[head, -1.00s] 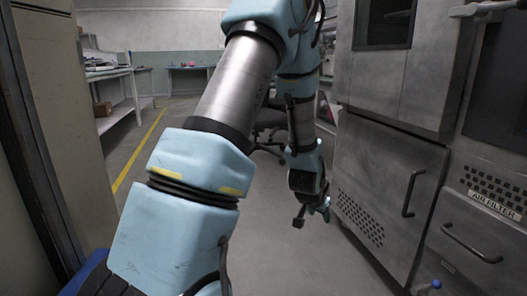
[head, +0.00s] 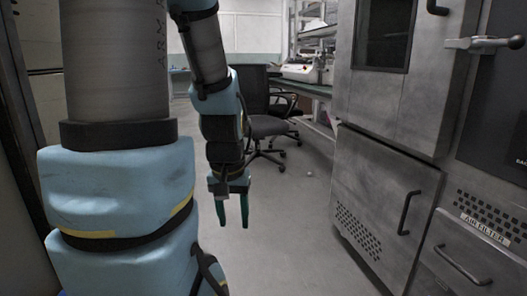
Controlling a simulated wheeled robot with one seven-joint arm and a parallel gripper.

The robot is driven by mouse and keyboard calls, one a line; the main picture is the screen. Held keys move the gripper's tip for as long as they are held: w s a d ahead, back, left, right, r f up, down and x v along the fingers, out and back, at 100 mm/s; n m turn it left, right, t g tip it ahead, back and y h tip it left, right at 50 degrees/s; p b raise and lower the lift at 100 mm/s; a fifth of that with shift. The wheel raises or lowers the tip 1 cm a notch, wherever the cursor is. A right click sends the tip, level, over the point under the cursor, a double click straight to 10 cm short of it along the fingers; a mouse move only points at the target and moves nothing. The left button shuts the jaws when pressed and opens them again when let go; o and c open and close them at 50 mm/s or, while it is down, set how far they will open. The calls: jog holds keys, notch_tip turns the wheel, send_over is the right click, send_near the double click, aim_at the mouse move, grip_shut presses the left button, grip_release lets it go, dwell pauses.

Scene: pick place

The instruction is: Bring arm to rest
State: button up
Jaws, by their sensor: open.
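My gripper (head: 234,212) hangs at the end of my arm, left of the middle of the head view. Its two green fingers point down and stand apart, with nothing between them. It is above the grey floor, clear of the cabinets and the chair. My light blue and grey arm fills the left side of the view and hides what lies behind it.
Grey metal cabinets (head: 384,190) with handles stand along the right. A black office chair (head: 254,100) stands behind my gripper, beside a workbench (head: 310,88) with equipment. A dark door frame edge (head: 22,120) is at the far left. The floor (head: 300,240) between is bare.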

notch_tip(320, 180, up, 32)
jog(key=p, duration=2.9)
jog(key=shift+f+p, duration=0.2)
jog(key=shift+p, duration=0.1)
